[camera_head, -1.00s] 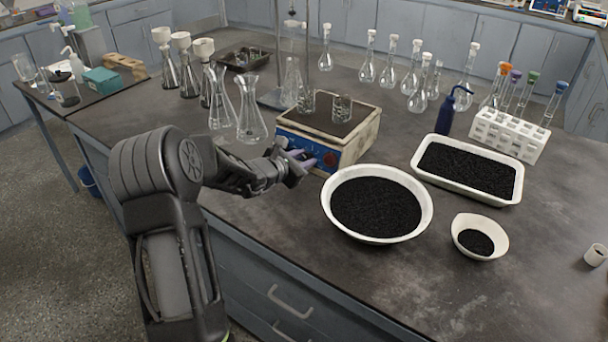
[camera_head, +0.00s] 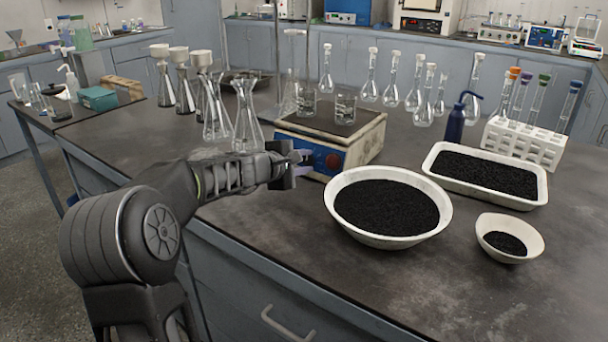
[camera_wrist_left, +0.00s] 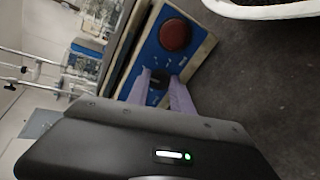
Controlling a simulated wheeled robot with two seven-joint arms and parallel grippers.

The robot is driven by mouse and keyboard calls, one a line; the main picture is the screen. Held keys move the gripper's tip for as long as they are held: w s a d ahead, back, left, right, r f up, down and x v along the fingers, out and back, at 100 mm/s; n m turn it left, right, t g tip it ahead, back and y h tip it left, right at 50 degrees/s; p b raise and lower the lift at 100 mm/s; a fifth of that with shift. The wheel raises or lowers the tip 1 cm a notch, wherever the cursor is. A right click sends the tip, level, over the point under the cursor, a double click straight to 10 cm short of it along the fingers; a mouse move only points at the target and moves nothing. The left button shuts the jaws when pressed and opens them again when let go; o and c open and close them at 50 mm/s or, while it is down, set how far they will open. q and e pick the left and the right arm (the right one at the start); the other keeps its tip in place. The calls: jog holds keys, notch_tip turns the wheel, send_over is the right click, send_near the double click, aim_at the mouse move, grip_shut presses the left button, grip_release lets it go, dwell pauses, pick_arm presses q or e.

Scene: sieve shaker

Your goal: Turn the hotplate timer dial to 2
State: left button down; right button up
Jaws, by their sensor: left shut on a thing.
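The hotplate (camera_head: 368,145) stands on the bench, its blue front panel facing my left arm. A large red knob (camera_head: 332,161) sits on this panel and also shows in the left wrist view (camera_wrist_left: 175,35). My left gripper (camera_head: 304,164) is at the panel's left part. In the left wrist view its two pale purple fingers (camera_wrist_left: 160,90) are shut on a small dark dial (camera_wrist_left: 158,79) beside the red knob. The dial's markings and pointer cannot be read. The fingers and wrist hide the dial in the head view. My right gripper is not in view.
Two glass beakers (camera_head: 345,108) stand on the hotplate. Conical flasks (camera_head: 247,120) stand close to its left. A white bowl of black grains (camera_head: 440,222) is close in front at the right, with a white tray (camera_head: 543,190) beyond.

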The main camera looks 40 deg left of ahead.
pick_arm(q)
jog(key=shift+m+b, duration=0.65)
jog(key=shift+m, duration=0.15)
jog(key=c, duration=1.1)
grip_release()
jog(key=shift+s, duration=0.1)
jog(key=v, duration=0.6)
jog(key=shift+s+r, duration=0.2)
jog(key=shift+s, duration=0.15)
jog(key=shift+s+r, duration=0.1)
jog(key=shift+s, duration=0.35)
